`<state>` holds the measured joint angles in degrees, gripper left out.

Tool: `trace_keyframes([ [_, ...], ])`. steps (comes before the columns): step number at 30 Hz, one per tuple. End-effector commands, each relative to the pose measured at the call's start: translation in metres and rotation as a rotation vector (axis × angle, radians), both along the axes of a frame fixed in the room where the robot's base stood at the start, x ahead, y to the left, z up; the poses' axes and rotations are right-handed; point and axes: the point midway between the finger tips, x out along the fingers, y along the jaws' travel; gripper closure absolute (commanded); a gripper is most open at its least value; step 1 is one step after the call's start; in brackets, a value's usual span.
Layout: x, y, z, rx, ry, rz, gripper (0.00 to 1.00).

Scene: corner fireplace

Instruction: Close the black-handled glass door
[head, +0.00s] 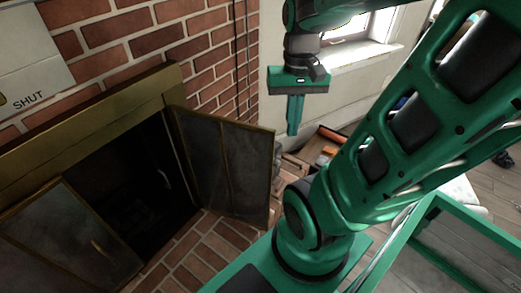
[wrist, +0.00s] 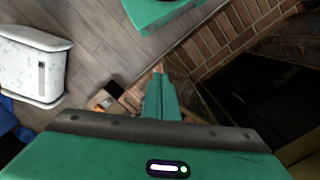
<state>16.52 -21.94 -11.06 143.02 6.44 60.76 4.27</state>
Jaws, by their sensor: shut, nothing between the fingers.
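The fireplace has two brass-framed glass doors. The right door (head: 222,165) stands swung out from the dark opening, hinged at its left edge in the head view. The left door (head: 68,240) also stands out, at the lower left. I cannot make out a black handle on either door. My gripper (head: 293,132) points down, shut and empty, in the air to the right of the right door and apart from it. In the wrist view my gripper's fingers (wrist: 160,72) are together, with the dark fireplace (wrist: 265,85) to their right.
A brick wall (head: 200,50) rises behind the fireplace, with a brick hearth (head: 205,243) below the doors. A box with wood and other items (head: 322,150) sits on the floor beyond my gripper. A white cabinet-like object (wrist: 35,65) stands left in the wrist view, with bare floor between.

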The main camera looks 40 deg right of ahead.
Motion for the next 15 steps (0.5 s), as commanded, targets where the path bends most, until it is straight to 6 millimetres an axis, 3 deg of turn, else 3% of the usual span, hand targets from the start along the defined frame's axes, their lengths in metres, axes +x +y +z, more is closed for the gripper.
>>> trace_keyframes([
  [8, 0.059, -0.03, -0.017, 0.063, 0.081, -0.158, 1.0],
  [15, 0.102, -0.061, -0.049, 0.137, 0.145, -0.29, 1.0],
])
